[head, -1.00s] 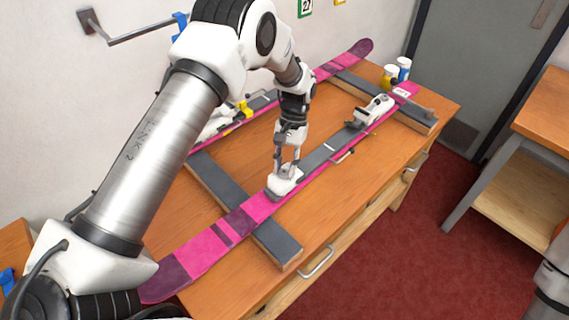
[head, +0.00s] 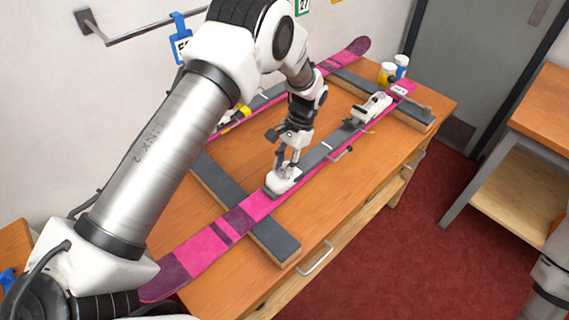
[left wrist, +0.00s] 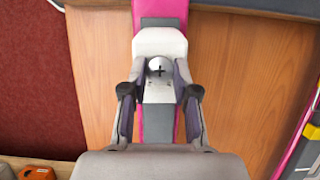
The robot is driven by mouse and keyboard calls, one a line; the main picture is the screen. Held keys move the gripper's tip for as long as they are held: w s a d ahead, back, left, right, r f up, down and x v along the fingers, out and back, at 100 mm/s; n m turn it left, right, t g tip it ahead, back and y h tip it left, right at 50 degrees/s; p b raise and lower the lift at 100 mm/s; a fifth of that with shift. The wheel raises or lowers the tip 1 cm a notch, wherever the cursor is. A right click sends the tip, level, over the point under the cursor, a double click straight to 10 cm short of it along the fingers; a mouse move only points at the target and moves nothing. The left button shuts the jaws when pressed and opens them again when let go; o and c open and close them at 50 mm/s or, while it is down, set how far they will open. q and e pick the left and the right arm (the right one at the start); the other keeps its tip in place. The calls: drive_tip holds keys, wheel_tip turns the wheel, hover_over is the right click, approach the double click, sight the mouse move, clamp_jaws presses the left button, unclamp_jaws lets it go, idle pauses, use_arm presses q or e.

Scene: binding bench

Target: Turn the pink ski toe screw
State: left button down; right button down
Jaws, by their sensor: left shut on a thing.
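The near pink ski (head: 205,243) lies base down on two grey-topped supports on the bench. Its white toe piece (head: 282,180) sits on the ski's grey middle section. In the left wrist view the toe screw (left wrist: 157,66), a round silver head with a dark cross, shows on the toe piece (left wrist: 160,42). My left gripper (head: 286,166) points down at the toe piece. Its fingers (left wrist: 159,72) stand on both sides of the screw head, shut on it. In the head view the fingers hide the screw. My right gripper is out of view.
A white heel piece (head: 371,107) sits farther along the ski. A second pink ski (head: 345,58) lies behind, partly hidden by my left arm. Two small jars (head: 388,73) stand at the bench's far end. Bare wood (head: 330,205) lies in front of the ski.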

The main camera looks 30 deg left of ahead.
use_arm(q)
drive_tip(key=c, duration=0.9)
unclamp_jaws()
drive_tip(key=shift+w+f, duration=0.1)
drive_tip(key=v, duration=1.2)
